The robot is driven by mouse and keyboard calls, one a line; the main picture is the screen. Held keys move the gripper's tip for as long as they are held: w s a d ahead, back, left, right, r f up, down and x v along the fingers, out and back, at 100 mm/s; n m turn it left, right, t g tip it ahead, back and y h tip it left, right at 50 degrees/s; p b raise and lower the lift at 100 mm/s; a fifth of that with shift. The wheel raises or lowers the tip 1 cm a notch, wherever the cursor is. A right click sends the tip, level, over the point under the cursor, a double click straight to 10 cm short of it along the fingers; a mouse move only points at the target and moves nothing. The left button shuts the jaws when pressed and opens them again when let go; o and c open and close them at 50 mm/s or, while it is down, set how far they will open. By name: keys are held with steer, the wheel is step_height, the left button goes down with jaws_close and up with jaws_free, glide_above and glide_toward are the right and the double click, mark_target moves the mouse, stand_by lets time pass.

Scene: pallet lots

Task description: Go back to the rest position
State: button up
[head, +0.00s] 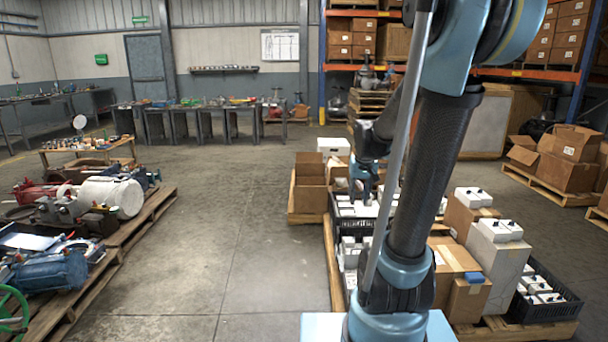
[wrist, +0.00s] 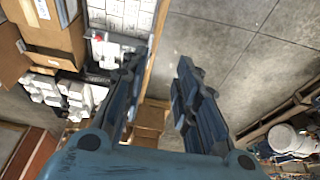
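My gripper (head: 362,190) hangs from my raised arm in the head view, over a black crate (head: 343,208) of white boxes. In the wrist view my gripper (wrist: 159,66) shows two blue fingers spread apart. Nothing is held between them; bare floor and a pallet edge show through the gap. The fingers partly hide the crate and boxes below. Whether the fingertips touch anything is hard to tell in the head view, as my arm covers part of it.
Cardboard boxes (head: 310,182) stand beside the crate. White boxes and cartons (head: 455,262) fill the pallet at right, with another black crate (head: 545,300). Machine parts (head: 110,195) lie on pallets at left. The concrete floor (head: 235,230) between is clear. Workbenches and racks stand behind.

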steer(key=s+f, duration=0.2)
steer(key=s, duration=1)
steer(key=s+f+g, duration=0.1)
steer(key=s+f, duration=0.2)
steer(key=s, duration=0.9)
steer(key=shift+f, duration=0.25)
